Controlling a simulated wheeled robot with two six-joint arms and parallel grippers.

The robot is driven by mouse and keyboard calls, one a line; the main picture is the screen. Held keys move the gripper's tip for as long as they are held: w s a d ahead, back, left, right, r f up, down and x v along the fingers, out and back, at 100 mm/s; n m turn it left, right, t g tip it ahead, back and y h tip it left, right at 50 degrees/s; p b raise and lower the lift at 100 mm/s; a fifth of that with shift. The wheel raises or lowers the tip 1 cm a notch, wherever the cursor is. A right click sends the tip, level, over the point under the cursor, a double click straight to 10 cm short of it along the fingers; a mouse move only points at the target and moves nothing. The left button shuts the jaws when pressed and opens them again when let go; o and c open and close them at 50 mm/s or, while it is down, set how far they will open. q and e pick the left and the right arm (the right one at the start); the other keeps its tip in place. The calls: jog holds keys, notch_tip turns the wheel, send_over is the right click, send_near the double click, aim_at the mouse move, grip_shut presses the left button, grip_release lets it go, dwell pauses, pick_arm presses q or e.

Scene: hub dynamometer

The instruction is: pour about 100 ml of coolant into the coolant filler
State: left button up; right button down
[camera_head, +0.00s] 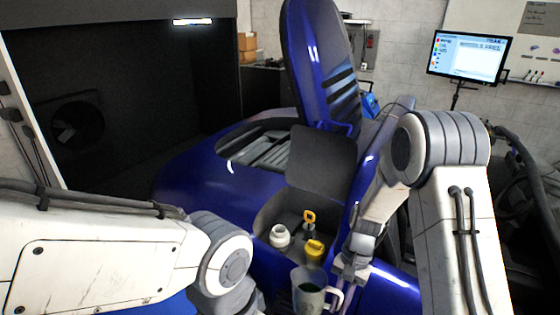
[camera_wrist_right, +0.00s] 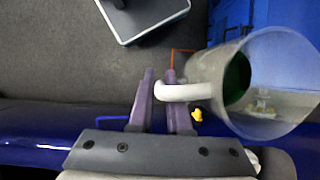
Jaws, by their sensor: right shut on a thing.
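A clear jug (camera_head: 308,292) with a pale handle stands nearly upright in the air at the bottom of the head view. Dark green liquid shows inside it in the right wrist view (camera_wrist_right: 237,82). My right gripper (camera_head: 347,281) is shut on the jug's handle (camera_wrist_right: 187,91). A white round neck (camera_head: 280,236), which looks like the coolant filler, sits in the dark bay of the blue car, up and left of the jug. The jug is apart from it. My left arm comes in from the left, but its gripper is out of view.
A yellow cap (camera_head: 314,250) and a yellow dipstick ring (camera_head: 309,216) stand beside the white neck. A dark raised flap (camera_head: 321,160) is behind them. The tall blue panel (camera_head: 322,60) stands open. A monitor (camera_head: 468,57) is at the back right.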

jog(key=d+f+n+h, duration=0.1)
jog(key=n, duration=0.1)
jog(key=w+d+f+n, duration=0.1)
jog(key=d+n, duration=0.1)
jog(key=d+f+n+h, duration=0.1)
jog(key=n, duration=0.1)
jog(key=shift+w+d+f+n+g+h, duration=0.2)
jog(key=shift+f+n+g+h, duration=0.1)
jog(key=shift+f+g, duration=0.1)
